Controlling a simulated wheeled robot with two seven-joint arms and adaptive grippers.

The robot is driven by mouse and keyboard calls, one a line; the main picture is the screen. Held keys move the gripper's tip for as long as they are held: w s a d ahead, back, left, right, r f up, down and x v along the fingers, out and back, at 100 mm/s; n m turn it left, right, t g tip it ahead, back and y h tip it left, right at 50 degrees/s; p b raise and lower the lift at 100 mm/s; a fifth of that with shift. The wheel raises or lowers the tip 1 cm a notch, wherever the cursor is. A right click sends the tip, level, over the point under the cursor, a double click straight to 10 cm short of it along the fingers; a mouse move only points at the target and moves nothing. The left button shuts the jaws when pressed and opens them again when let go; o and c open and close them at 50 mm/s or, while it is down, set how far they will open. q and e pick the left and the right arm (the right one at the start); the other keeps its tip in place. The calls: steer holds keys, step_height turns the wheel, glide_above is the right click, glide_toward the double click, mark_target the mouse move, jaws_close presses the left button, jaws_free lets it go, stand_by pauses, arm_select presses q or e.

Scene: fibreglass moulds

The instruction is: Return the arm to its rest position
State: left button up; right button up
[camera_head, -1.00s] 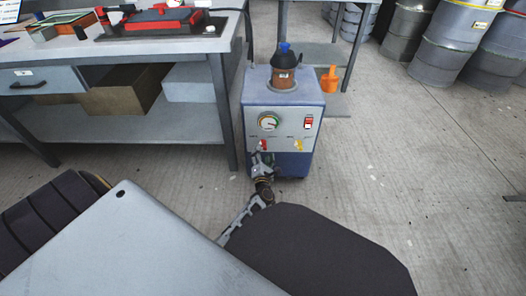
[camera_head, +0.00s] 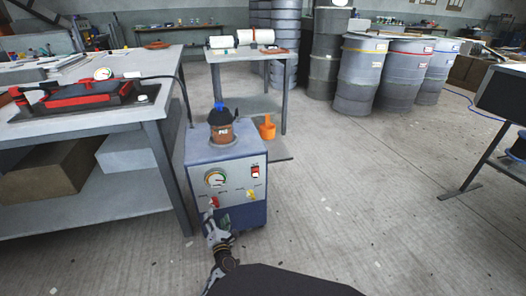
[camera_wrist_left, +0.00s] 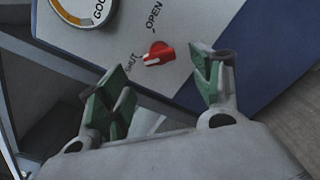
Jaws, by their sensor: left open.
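My left gripper (camera_head: 214,218) is in front of the lower front panel of a blue and grey pump unit (camera_head: 226,166). In the left wrist view my left gripper (camera_wrist_left: 160,90) has its green-padded fingers spread, with nothing between them. A red knob (camera_wrist_left: 158,54) sits on the panel just beyond the fingertips, between the printed words SHUT and OPEN. Its white mark points toward SHUT. The knob also shows in the head view (camera_head: 214,203), close to the fingers; the fingers look apart from it in the wrist view. My right gripper is not in view.
Grey drums (camera_head: 362,75) stand at the back.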

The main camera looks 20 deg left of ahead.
arm_select(q)
steer(key=s+d+r+m+g+h, duration=0.1)
steer(key=s+d+r+m+h, duration=0.1)
steer(key=d+m+h, duration=0.7)
steer(key=s+d+r+m+g+h, duration=0.1)
steer(key=s+d+r+m+h, duration=0.15)
steer(key=d+m, duration=0.7)
steer(key=s+a+r+m+g+y, duration=0.1)
steer(key=s+a+m+g, duration=0.1)
steer(key=s+m+g, duration=0.3)
steer(key=s+a+r+m+g+y, duration=0.1)
steer(key=s+m+g, duration=0.3)
steer(key=s+m, duration=0.8)
steer(key=s+a+r, duration=0.1)
steer(key=s, duration=0.3)
steer(key=shift+s+a+r+g+p, duration=0.2)
steer(key=shift+s+a+g+p, duration=0.15)
steer(key=shift+a+g+p, duration=0.05)
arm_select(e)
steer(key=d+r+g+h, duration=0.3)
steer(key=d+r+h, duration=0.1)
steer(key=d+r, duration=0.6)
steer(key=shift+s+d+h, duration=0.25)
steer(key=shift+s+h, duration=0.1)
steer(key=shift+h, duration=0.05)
